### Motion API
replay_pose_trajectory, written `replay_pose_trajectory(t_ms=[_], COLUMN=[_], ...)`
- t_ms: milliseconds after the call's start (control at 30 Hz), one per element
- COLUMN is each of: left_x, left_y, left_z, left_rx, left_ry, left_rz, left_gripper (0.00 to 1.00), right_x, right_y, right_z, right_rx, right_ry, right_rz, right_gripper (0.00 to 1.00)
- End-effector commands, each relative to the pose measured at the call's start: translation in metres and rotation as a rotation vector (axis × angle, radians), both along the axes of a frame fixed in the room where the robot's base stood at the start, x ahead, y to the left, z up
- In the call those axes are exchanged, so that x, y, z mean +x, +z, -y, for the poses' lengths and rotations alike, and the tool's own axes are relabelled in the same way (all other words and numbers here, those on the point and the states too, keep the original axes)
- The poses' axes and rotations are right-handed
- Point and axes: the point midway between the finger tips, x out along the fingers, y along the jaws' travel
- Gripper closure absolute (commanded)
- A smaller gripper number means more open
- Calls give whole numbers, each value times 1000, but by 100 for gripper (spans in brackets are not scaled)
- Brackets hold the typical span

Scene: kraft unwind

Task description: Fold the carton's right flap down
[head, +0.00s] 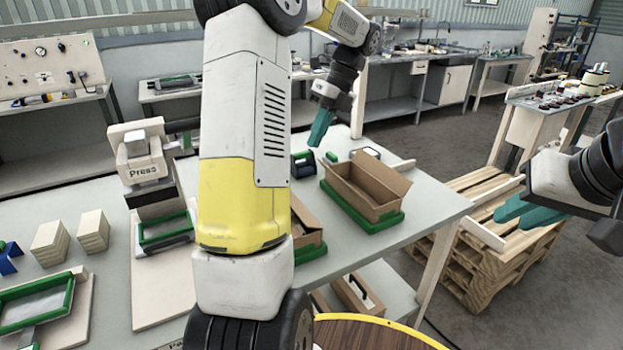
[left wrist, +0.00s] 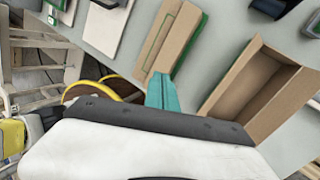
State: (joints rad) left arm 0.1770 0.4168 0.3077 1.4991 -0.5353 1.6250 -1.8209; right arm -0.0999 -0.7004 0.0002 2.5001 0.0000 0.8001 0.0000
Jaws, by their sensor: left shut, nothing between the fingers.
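An open brown carton (head: 352,205) sits in a green tray (head: 375,226) on the grey table. Its inside is empty, and a flap (head: 393,183) stands up and leans outward at its right end. The open carton (left wrist: 235,92) also shows at the right of the left wrist view. My left gripper (head: 321,127) is shut and empty, above and behind the carton, apart from it. Its teal fingers (left wrist: 162,92) are together in the wrist view. My right gripper (head: 520,215) hangs right of the table, its teal fingers apart and empty.
A second carton (head: 305,222) is partly hidden behind my left arm; in the wrist view this carton (left wrist: 165,45) looks covered on top. A press (head: 148,165) stands at left. Wooden pallets (head: 490,260) lie right of the table. A dark green-trimmed tool (head: 303,164) stands behind the cartons.

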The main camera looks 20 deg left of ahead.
Motion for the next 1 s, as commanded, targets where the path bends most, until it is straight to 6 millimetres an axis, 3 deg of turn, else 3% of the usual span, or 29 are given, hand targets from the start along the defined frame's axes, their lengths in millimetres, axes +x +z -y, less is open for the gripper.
replay_pose_trajectory(t_ms=[133,300,467,800,1000], left_x=[17,20,11,-17,-27], left_y=[-18,-27,-46,-109,-134], left_z=[-12,-19,-26,-49,-58], left_rx=[-32,-46,-47,-48,-47], left_ry=[-138,-192,-193,-190,-191], left_rz=[-126,-174,-177,-176,-173], left_gripper=[100,100,100,100,100], right_x=[0,0,0,0,0], right_y=[0,0,0,0,0], right_z=[0,0,0,0,0], right_rx=[0,0,0,0,0], right_ry=[0,0,0,0,0], right_rz=[0,0,0,0,0], right_gripper=[75,75,75,75,75])
